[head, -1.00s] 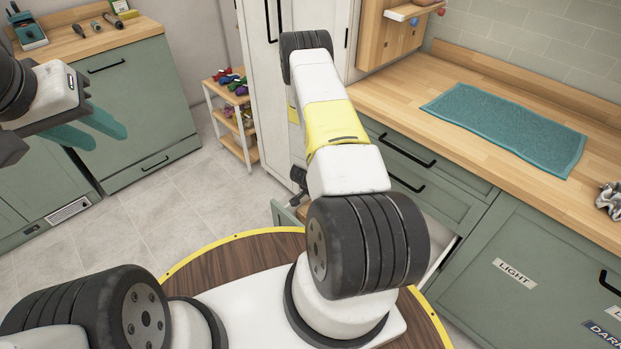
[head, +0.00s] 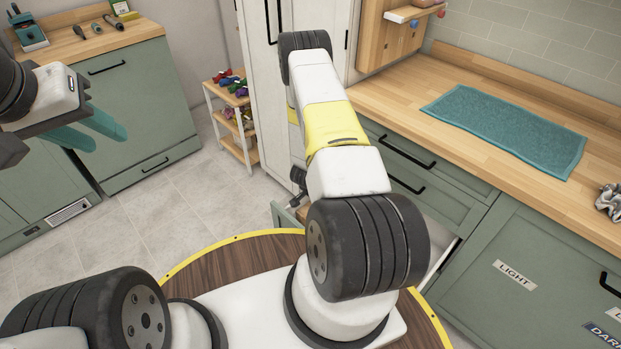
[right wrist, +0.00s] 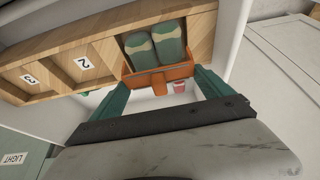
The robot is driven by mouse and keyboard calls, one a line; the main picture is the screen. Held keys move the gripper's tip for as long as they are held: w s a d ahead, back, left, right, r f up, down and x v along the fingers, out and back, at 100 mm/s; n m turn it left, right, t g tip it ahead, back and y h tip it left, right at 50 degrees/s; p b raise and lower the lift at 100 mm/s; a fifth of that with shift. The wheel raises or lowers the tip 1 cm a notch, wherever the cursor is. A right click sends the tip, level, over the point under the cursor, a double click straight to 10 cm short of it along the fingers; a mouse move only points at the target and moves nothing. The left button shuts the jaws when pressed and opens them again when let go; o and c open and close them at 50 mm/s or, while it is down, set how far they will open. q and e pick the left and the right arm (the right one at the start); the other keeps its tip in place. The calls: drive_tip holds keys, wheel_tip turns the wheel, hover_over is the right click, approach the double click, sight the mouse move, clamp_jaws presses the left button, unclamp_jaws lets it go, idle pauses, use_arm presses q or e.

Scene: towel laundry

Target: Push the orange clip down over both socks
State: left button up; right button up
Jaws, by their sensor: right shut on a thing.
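In the right wrist view, my right gripper (right wrist: 162,92) has its two teal fingers shut on the sides of the orange clip (right wrist: 158,88). Two rolled green socks (right wrist: 154,46) with beige-patterned bands stand side by side at the clip, against the wooden drawer. Their near ends meet the clip's edge; I cannot tell how far the clip reaches over them. In the head view, my left gripper (head: 100,133) hangs empty at the left, its teal fingers apart. My right gripper is hidden there behind my right arm.
A wooden divider (right wrist: 90,50) with numbered compartments, 2 and 3 showing, runs beside the socks. In the head view, a teal towel (head: 508,130) lies flat on the counter (head: 400,85), and a small shelf (head: 235,115) stands on the floor.

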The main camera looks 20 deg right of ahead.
drive_tip(key=shift+f, duration=2.1)
idle(2.5)
drive_tip(key=o, duration=1.1)
drive_tip(key=shift+c, duration=0.2)
drive_tip(key=shift+r, duration=3.5)
